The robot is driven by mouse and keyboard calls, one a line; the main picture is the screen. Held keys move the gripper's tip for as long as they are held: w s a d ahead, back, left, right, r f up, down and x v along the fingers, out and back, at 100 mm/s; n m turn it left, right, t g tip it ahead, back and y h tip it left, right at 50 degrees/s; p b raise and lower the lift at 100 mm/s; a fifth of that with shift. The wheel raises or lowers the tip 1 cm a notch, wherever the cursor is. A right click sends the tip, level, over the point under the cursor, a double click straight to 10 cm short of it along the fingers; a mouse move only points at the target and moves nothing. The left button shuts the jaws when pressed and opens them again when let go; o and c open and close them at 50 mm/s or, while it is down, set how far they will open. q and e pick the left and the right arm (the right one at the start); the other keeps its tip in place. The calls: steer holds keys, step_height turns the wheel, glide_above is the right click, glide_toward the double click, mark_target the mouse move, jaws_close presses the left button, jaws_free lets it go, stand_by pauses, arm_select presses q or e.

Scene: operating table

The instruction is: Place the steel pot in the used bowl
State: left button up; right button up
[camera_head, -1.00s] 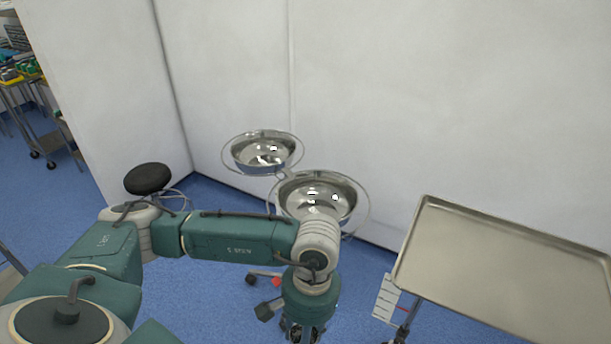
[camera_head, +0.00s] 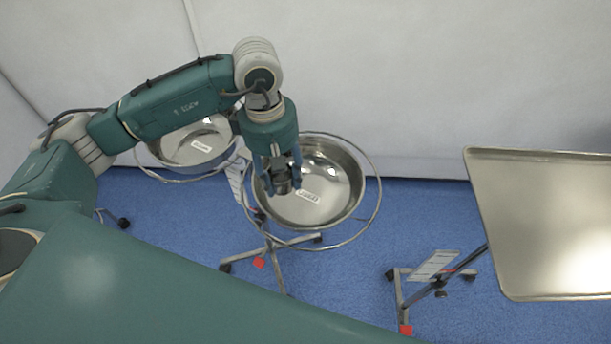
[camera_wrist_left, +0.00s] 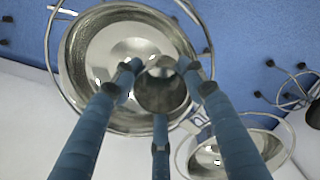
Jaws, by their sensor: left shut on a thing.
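My left gripper (camera_head: 281,184) is shut on the small steel pot (camera_wrist_left: 161,88), which shows between its fingers in the left wrist view. In the head view the pot is dark and mostly hidden by the fingers. The gripper points down over the left part of a large steel bowl (camera_head: 340,178) in a ring stand. This bowl also shows in the left wrist view (camera_wrist_left: 85,62). A second steel bowl (camera_head: 182,154) stands to its left, partly behind my arm. Both bowls have white labels, too small to read surely. My right gripper is not in view.
A steel tray table (camera_head: 540,220) stands at the right, with bare top visible. The bowl stand's wheeled legs (camera_head: 275,262) rest on the blue floor. A white wall (camera_head: 420,80) is close behind the bowls. Blue floor is open between stand and table.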

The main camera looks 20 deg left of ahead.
arm_select(q)
steer(key=w+d+r+n+y+b, duration=0.1)
steer(key=w+r+n+b, duration=0.35)
steer(key=n, duration=0.85)
steer(key=p, duration=0.4)
glide_above(298, 195)
steer(key=shift+n+t, duration=0.3)
steer(key=shift+t, duration=0.1)
step_height(298, 195, down, 14)
steer(key=shift+a+f, duration=0.1)
steer(key=shift+f, duration=0.55)
step_height(298, 195, down, 4)
steer(key=shift+r, duration=0.1)
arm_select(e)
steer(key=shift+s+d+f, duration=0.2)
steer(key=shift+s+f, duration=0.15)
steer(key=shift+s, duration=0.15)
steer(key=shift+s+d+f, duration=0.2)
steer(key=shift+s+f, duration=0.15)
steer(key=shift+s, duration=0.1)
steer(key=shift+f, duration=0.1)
